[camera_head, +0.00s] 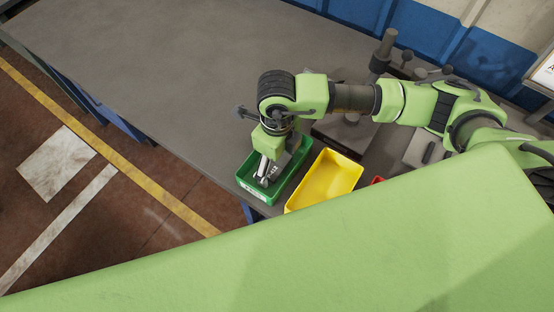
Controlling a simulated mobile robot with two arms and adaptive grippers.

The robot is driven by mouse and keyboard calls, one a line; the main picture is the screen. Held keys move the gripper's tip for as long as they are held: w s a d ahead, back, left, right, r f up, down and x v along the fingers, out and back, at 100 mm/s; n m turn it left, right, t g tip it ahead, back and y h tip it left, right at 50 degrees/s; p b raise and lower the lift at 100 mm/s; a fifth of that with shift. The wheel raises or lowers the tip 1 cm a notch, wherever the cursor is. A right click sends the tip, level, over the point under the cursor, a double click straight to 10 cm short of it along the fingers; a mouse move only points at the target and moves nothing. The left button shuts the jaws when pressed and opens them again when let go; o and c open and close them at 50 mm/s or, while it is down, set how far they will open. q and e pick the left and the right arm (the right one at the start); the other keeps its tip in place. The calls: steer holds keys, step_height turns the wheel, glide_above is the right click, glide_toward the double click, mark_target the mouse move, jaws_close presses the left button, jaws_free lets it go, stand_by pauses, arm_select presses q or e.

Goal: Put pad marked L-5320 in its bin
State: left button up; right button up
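The green bin (249,189) stands at the front edge of the table, with a small white label on its front wall. My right gripper (263,180) points down into this bin, its fingertips below the rim level in the picture. A dark grey piece with small pale markings (281,164), likely a pad, shows right beside the fingers, tilted. The markings are too small to read. Whether the fingers grip it or it only lies against them is not clear. My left gripper is not in view.
A yellow bin (327,181), which looks empty, stands just right of the green one. A red edge (377,181) shows beyond it, mostly hidden by my green body part. A grey fixture with posts (382,52) stands behind. The table's left part (160,70) is clear.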

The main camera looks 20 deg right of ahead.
mark_target(277, 165)
steer(key=shift+r, duration=0.15)
steer(key=shift+r, duration=0.2)
step_height(277, 165, up, 12)
steer(key=b, duration=0.2)
steer(key=shift+f, duration=0.15)
stand_by(0.5)
